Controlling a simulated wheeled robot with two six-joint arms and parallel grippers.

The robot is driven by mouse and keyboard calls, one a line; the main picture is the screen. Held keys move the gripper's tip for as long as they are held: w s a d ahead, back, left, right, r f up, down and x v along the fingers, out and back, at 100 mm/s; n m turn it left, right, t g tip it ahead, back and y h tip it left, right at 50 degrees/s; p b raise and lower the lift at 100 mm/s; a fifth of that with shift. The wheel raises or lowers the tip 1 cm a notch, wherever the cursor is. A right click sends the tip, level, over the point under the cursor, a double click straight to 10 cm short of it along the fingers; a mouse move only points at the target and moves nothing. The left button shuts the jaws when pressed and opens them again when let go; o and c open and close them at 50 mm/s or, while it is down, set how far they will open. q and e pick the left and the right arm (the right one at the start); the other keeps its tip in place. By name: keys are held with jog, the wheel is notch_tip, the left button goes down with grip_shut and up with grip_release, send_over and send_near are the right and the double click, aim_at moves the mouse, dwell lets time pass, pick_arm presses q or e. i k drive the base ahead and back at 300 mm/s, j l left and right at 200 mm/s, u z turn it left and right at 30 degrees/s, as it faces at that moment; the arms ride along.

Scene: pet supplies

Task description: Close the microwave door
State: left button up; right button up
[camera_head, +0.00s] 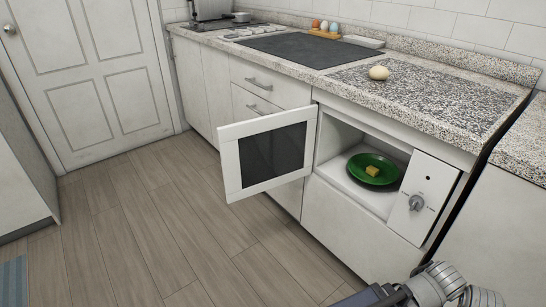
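The microwave (428,165) is built into the cabinet below the granite counter. Its white door (232,172) with a dark window stands wide open, swung out to the left of the opening. Inside the cavity is a green plate (360,164) with a small yellow piece of food (372,171) on it. The control panel with a round knob (416,202) is to the right of the opening. Part of my own arm shows at the bottom right, below the microwave and apart from the door. Neither gripper's fingers can be seen.
The counter (400,112) runs above the microwave, with a round tan item (379,73) on it. A dark cooktop (300,50) and a wooden egg holder (324,34) are farther back. The wooden floor (150,230) left of the open door is clear.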

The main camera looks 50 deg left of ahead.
aim_at(258, 155)
jog(key=j+z, duration=0.3)
jog(key=k+j+z, duration=0.1)
jog(key=z, duration=0.2)
jog(key=k+j+z, duration=0.1)
jog(key=j, duration=0.35)
jog(key=k+j+z, duration=0.1)
jog(key=j, duration=0.3)
jog(key=k+j+z, duration=0.1)
jog(key=k+j, duration=0.15)
jog(key=j, duration=0.15)
jog(key=k+j+z, duration=0.1)
jog(key=j, duration=0.3)
jog(key=k+j, duration=0.25)
jog(key=j, duration=0.2)
jog(key=k+j, duration=0.2)
jog(key=j, duration=0.25)
jog(key=k+j, duration=0.25)
jog(key=j, duration=0.15)
jog(key=k+j, duration=0.25)
jog(key=j, duration=0.2)
jog(key=k+j+z, duration=0.1)
jog(key=k+j, duration=0.15)
jog(key=j, duration=0.2)
jog(key=k+j, duration=0.25)
jog(key=j, duration=0.15)
